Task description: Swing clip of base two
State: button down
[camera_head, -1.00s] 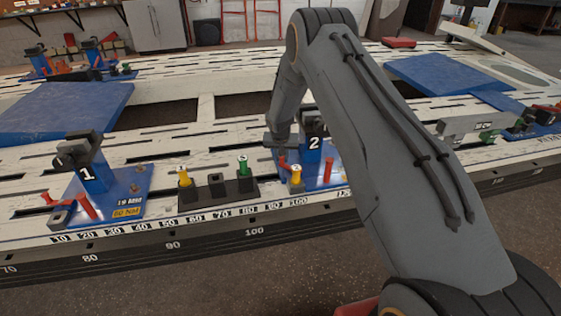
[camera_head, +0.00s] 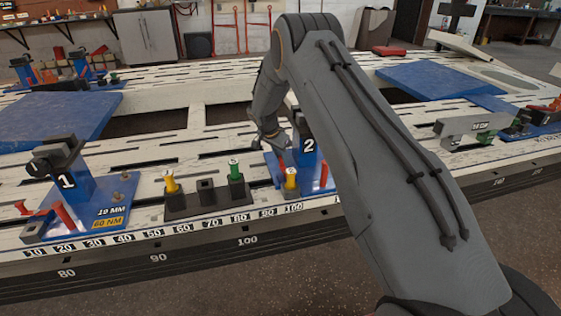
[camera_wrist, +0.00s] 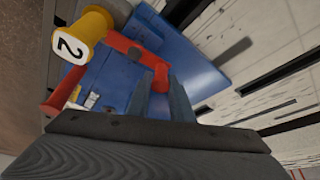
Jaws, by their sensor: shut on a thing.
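Base two (camera_head: 328,177) is a blue plate with a post marked 2 on the bench, partly hidden behind my arm in the head view. The base's blue surface (camera_wrist: 192,62) also shows in the wrist view. Its red clip (camera_wrist: 125,46) is a red bar lying over the blue plate. My gripper (camera_wrist: 160,82) is shut on the red clip's end. In the head view my gripper (camera_head: 278,146) is small beside the numbered post. A yellow piece marked 2 (camera_wrist: 82,38) stands close to the clip; it also shows in the head view (camera_head: 291,179).
Base one (camera_head: 88,214), with its own red parts, stands at the left. A black holder (camera_head: 204,202) with yellow and green pieces stands between the bases. A grey bracket (camera_head: 470,133) is at the right. Blue panels (camera_head: 60,118) lie on the white frame.

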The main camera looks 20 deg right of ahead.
dwell(0.3)
jog(key=c, duration=1.6)
grip_release()
jog(key=shift+o, duration=0.2)
jog(key=shift+r, duration=0.1)
jog(key=v, duration=0.7)
jog(key=shift+r+p, duration=0.25)
jog(key=shift+p, duration=0.2)
jog(key=shift+s+a+r, duration=0.1)
jog(key=shift+a, duration=0.05)
